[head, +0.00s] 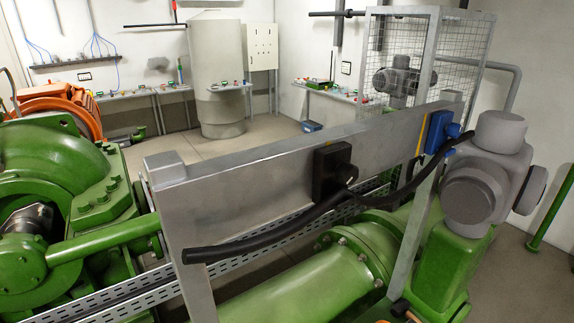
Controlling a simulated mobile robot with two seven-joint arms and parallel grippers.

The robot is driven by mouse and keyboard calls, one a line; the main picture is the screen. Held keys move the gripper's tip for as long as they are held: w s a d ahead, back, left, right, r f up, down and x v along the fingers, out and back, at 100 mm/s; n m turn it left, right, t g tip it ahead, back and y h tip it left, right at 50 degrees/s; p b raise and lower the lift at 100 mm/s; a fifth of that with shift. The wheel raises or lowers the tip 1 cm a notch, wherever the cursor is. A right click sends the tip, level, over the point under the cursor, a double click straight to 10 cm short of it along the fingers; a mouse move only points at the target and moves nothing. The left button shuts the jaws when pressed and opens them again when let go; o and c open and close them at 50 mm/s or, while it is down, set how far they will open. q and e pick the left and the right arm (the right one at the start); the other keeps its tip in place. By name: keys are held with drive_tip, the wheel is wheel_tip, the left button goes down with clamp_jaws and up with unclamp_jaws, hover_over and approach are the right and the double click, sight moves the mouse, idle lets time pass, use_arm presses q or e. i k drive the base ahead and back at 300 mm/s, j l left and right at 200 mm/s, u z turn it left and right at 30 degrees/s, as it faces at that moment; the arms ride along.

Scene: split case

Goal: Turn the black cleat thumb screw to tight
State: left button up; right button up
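The black cleat (325,182) is a dark block on the face of a grey metal beam, near the middle of the head view. Its round thumb screw (343,173) sticks out on the right side of the block. I cannot tell from this view how tight it is. A black cable (265,238) has a free end at the lower left, runs up to the lower part of the black cleat, then sags and rises to the right. A blue cleat (436,130) with a blue knob (453,130) sits further right on the beam; the cable passes close by it. Neither gripper shows.
The grey beam (240,180) spans the middle on upright posts. Green pipework (310,275) lies below, green machinery (80,190) at left, a grey actuator (480,185) at right. A mesh cage (470,45) stands behind. Open floor (265,135) shows at the back.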

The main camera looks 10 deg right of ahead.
sight(346, 173)
drive_tip(key=k+l+u, duration=0.1)
drive_tip(key=l+u, duration=0.25)
drive_tip(key=k+l+u, duration=0.15)
drive_tip(key=l+u, duration=0.25)
drive_tip(key=k+l+u, duration=0.15)
drive_tip(key=u, duration=0.2)
